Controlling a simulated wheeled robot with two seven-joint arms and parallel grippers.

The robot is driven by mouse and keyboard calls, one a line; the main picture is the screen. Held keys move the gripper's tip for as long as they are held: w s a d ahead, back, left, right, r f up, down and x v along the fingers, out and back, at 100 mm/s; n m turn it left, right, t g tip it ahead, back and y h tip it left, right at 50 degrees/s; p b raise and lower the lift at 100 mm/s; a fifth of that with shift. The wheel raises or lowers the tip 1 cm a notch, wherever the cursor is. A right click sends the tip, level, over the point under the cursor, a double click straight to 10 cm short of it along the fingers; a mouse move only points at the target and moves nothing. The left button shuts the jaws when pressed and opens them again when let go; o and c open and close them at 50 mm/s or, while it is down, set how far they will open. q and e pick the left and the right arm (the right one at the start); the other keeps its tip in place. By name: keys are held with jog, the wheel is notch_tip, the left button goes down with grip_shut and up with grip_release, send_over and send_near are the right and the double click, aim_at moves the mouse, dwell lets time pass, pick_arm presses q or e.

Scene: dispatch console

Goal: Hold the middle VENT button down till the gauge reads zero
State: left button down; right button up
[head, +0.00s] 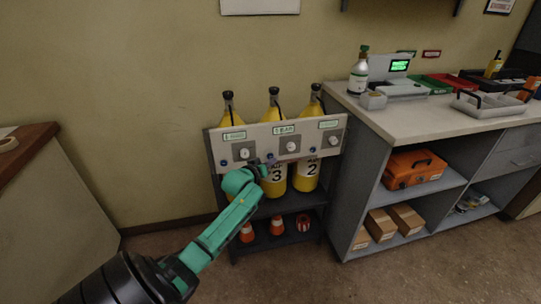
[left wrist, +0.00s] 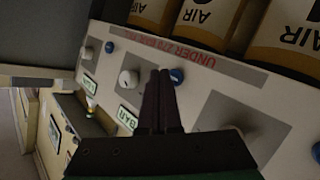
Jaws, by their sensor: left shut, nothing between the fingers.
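The panel (head: 262,145) stands in front of yellow cylinders and carries three stations, each with a green-lettered display, a white round knob and a blue button. The middle display (head: 284,129) is too small to read surely. My left gripper (head: 268,164) is shut and empty, its tips at the panel by the middle blue button (head: 269,157). In the left wrist view, the fingertips (left wrist: 163,73) are right beside that button (left wrist: 177,75); I cannot tell whether they touch or press it. The middle white knob (left wrist: 128,78) is beside the fingers. My right gripper is not in view.
A counter (head: 405,118) with bottle and trays is close on the right. A brown-topped cabinet (head: 30,143) is at left. The floor between is clear.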

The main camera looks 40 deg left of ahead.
pick_arm(q)
jog(key=shift+f, duration=0.1)
jog(key=s+d+p, duration=0.1)
jog(key=d+p, duration=0.1)
jog(key=s+d+p, duration=0.2)
jog(key=shift+p, duration=0.3)
dwell(0.4)
